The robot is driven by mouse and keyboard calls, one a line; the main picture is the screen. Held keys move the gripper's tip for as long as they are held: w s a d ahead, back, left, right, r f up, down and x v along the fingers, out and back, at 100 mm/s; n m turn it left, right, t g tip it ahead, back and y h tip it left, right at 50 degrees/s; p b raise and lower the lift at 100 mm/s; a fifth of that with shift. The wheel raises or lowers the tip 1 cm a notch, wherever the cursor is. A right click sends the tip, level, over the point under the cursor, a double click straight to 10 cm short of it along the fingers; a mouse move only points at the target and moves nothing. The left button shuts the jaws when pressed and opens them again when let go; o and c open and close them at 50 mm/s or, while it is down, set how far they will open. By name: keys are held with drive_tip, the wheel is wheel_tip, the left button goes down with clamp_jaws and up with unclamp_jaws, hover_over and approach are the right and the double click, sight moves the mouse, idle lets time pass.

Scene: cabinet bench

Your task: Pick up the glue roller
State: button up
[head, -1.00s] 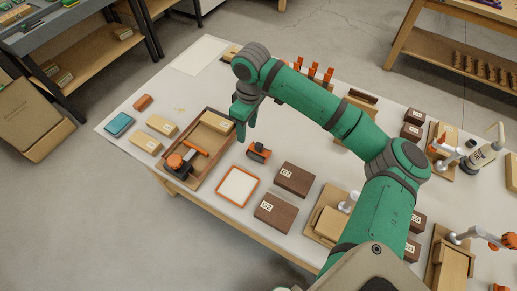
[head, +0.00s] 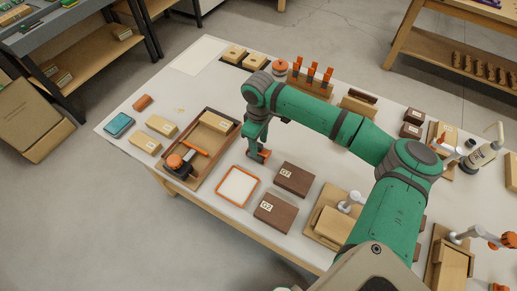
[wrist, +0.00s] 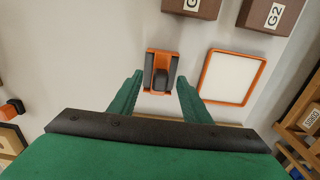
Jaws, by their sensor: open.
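The glue roller (wrist: 161,70), orange with a dark grey body, lies on the table in the wrist view. It also shows in the head view (head: 264,155), partly hidden by my gripper. My gripper (wrist: 160,79) is open, with its green fingers pointing down toward the table. In the wrist view one fingertip is on each side of the roller's body, with light gaps showing, so it is not clamped. How high the fingertips are above the table is hard to tell.
An orange-rimmed white pad (head: 223,195) lies close beside the roller. Dark boxes marked with labels, one of them G2 (head: 289,188), are nearby. A wooden tray (head: 190,184) with an orange-handled tool is to the left in the head view. Bare tabletop surrounds the roller.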

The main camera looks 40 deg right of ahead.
drive_tip(key=shift+f, duration=0.75)
drive_tip(key=shift+c, duration=0.6)
clamp_jaws()
drive_tip(key=shift+r, duration=0.1)
